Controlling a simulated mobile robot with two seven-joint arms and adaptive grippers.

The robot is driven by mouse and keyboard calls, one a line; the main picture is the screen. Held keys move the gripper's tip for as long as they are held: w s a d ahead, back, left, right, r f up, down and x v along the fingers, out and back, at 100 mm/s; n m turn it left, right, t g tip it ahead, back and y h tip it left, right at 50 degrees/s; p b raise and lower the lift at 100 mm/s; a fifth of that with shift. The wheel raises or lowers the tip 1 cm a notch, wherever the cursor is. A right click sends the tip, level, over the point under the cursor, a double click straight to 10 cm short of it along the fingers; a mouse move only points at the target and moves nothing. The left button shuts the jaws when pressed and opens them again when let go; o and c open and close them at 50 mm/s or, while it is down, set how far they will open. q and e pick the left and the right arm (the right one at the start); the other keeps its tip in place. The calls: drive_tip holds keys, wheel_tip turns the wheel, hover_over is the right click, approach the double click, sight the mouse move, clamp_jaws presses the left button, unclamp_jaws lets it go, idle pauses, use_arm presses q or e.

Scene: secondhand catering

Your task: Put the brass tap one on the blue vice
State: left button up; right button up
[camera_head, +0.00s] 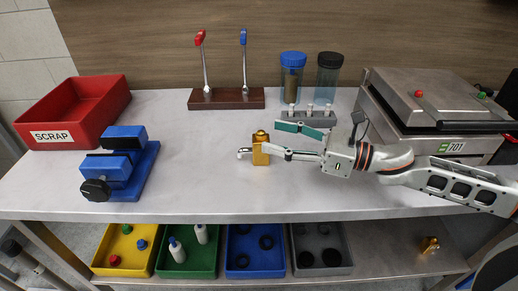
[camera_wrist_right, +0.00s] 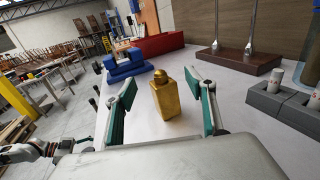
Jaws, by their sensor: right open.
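The brass tap (camera_head: 261,154) stands upright on the grey bench, left of my right gripper's palm; it also shows in the right wrist view (camera_wrist_right: 168,100). My right gripper (camera_head: 262,140) is open, with its green-padded fingers on either side of the tap. In the right wrist view the gripper (camera_wrist_right: 161,82) has the tap between its fingers, with gaps on both sides. The blue vice (camera_head: 120,167) stands at the bench's left, apart from the tap; it also shows in the right wrist view (camera_wrist_right: 125,66). Part of what looks like my left arm shows at the wrist view's lower left.
A red scrap bin (camera_head: 77,110) is behind the vice. A wooden stand with two levers (camera_head: 226,98), lidded jars (camera_head: 292,80), a grey block with pegs (camera_head: 308,118) and a metal machine (camera_head: 430,100) line the back. Bench between tap and vice is clear. Another brass-coloured piece (camera_head: 429,245) lies below.

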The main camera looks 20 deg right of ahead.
sight(266, 135)
drive_tip(key=p+x, duration=0.1)
drive_tip(key=x, duration=0.3)
drive_tip(key=shift+w+a+f, duration=0.1)
drive_tip(key=shift+w+a, duration=0.05)
drive_tip(key=shift+w+a+f, duration=0.2)
drive_tip(key=shift+w+a, duration=0.05)
drive_tip(key=shift+a, duration=0.1)
clamp_jaws()
drive_tip(key=shift+r, duration=0.1)
